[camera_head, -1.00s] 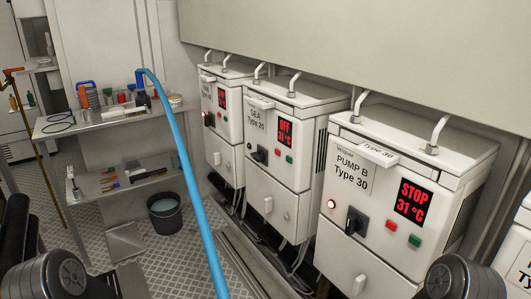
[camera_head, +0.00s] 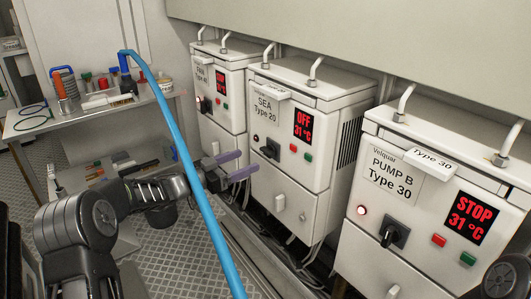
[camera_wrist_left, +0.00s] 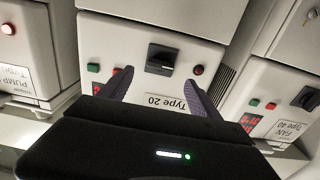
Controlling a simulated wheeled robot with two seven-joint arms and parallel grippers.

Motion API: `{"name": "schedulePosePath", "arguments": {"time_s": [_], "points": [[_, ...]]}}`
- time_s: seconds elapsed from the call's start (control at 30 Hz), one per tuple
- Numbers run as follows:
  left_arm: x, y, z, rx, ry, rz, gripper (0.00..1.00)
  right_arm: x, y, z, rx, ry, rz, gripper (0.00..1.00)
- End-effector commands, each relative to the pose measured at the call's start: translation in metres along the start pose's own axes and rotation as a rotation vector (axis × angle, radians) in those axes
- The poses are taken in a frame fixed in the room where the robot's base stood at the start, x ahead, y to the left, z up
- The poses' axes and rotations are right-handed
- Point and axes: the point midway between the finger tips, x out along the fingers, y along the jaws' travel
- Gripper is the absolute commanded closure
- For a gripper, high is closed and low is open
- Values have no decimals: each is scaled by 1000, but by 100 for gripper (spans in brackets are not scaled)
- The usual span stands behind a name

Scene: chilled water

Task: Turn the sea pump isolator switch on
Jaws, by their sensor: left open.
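The SEA Type 20 cabinet (camera_head: 297,205) is the middle white box in the head view, and its display reads OFF 31 °C in red. Its black isolator switch (camera_head: 270,149) sits on the upper front, left of a red and a green button. My left gripper (camera_head: 249,160) is open and empty, its purple fingers pointing at the cabinet just below and left of the switch. In the left wrist view the scene is upside down; the switch (camera_wrist_left: 162,58) shows between and beyond the fingers (camera_wrist_left: 158,78), its handle lying roughly crosswise. My right gripper is out of view.
PUMP B (camera_head: 420,178) stands to the right with a lit lamp and STOP display. The FAN Type 40 cabinet (camera_wrist_left: 275,95) is on the other side. A blue hose (camera_head: 182,140) crosses in front of my left arm. A cluttered bench (camera_head: 90,126) stands at left.

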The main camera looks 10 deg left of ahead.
Motion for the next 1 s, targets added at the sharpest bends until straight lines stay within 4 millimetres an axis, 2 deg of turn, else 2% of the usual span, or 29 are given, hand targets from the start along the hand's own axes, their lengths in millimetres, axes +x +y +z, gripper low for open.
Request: {"name": "schedulePosePath", "arguments": {"time_s": [0.27, 0.7, 0.83, 1.0], "points": [[7, 0, 2, 0, -1, 0, 27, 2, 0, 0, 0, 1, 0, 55], [68, 0, 3, 1, -1, -1, 27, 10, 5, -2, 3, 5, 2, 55], [77, 0, 1, 0, 0, -1, 27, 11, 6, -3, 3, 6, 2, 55], [78, 0, 1, 0, -1, -3, 27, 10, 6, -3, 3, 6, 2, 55]]}}
